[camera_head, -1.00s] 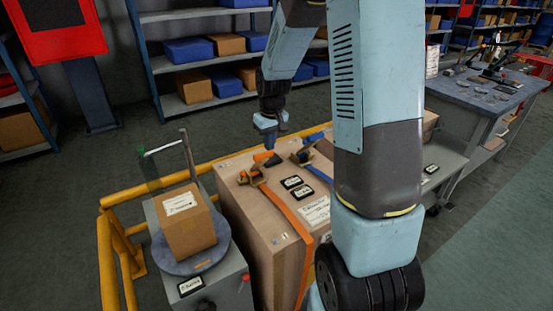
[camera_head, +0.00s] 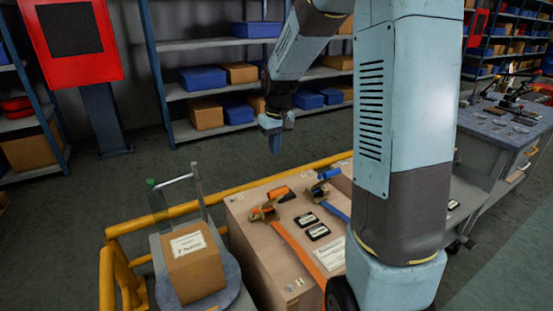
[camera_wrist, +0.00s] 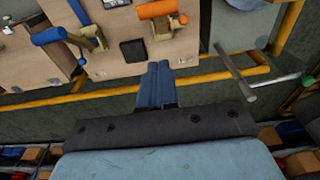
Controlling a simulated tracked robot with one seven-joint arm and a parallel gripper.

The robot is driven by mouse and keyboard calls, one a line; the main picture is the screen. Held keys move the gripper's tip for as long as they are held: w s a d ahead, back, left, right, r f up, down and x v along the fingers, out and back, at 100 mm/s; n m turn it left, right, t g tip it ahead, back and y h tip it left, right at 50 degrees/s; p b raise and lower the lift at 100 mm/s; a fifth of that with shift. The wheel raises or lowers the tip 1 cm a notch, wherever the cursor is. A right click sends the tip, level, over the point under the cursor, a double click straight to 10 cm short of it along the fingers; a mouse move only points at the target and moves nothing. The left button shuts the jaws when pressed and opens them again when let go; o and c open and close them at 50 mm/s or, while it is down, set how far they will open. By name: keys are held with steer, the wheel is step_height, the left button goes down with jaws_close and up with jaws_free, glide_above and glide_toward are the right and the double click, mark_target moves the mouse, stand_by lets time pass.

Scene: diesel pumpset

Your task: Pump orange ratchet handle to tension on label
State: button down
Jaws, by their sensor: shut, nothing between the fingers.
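The orange ratchet handle (camera_head: 278,192) lies on top of a wooden crate (camera_head: 250,245), at the end of a metal ratchet (camera_head: 263,212) on an orange strap (camera_head: 298,248). The orange handle also shows at the top of the wrist view (camera_wrist: 157,9). My gripper (camera_head: 275,143) is shut and empty. In the head view it appears above and beyond the crate's far edge, apart from the handle. In the wrist view its closed fingers (camera_wrist: 157,85) point toward the crate. Two small dark labels (camera_head: 306,219) lie beside the strap; their text is unreadable.
A blue-handled ratchet (camera_head: 328,174) sits right of the orange one. A yellow rail (camera_head: 235,184) runs behind the crate. A cardboard box (camera_head: 196,265) stands on a round plate at left, with an upright metal bar (camera_head: 197,185) behind it. Shelves stand farther back.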

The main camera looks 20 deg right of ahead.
steer(key=f, duration=0.7)
steer(key=s+f, duration=0.1)
steer(key=f, duration=0.3)
steer(key=shift+d+f, duration=0.1)
steer(key=shift+s+f, duration=0.25)
steer(key=shift+f, duration=0.1)
steer(key=shift+d, duration=0.15)
